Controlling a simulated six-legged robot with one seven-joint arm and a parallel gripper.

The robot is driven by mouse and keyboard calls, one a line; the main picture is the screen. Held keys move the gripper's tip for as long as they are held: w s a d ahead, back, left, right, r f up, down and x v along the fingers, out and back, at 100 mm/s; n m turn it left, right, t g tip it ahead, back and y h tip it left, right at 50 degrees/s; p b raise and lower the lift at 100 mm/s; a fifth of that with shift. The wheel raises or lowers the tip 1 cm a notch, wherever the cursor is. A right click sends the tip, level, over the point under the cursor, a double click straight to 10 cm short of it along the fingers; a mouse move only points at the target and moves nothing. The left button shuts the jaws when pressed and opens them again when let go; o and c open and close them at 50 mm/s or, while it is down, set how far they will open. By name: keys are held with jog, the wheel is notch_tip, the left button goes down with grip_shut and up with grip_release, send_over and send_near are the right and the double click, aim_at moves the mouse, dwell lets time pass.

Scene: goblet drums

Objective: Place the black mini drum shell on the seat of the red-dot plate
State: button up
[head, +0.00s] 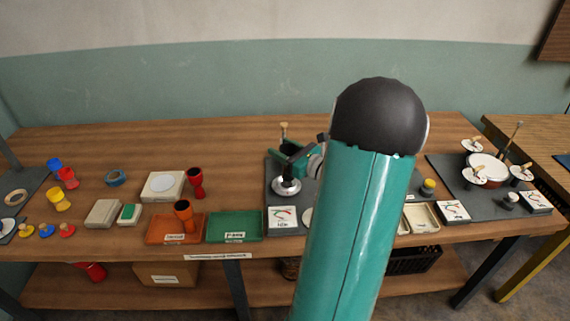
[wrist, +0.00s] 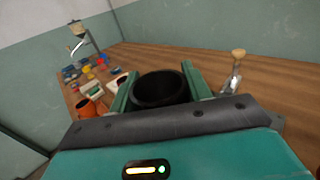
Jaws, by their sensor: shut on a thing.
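The black mini drum shell (wrist: 160,94) stands between the two green fingers of my gripper (wrist: 158,75) in the wrist view, its round open mouth showing. My gripper is shut on it. In the head view my gripper (head: 291,154) is above a dark grey board, over a small silver-and-white round seat (head: 286,187); the shell is hard to make out there. A white card with a dial drawing (head: 284,216) lies at the board's front. I cannot pick out a red dot on any plate; my arm hides part of the board.
A wooden-handled tool (wrist: 236,65) stands close right of my gripper in the wrist view. An orange tray (head: 160,231) holding an orange goblet drum and an empty green tray (head: 220,229) lie left. Another grey board (head: 447,172) with a drum stands right. The bench behind is clear.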

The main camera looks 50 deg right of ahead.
jog(key=w+d+f, duration=0.5)
jog(key=d+f, duration=0.1)
jog(key=f, duration=0.4)
jog(key=shift+w+f, duration=0.2)
jog(key=shift+d, duration=0.1)
jog(key=shift+f, duration=0.2)
jog(key=o, duration=1)
jog(key=shift+r, duration=0.1)
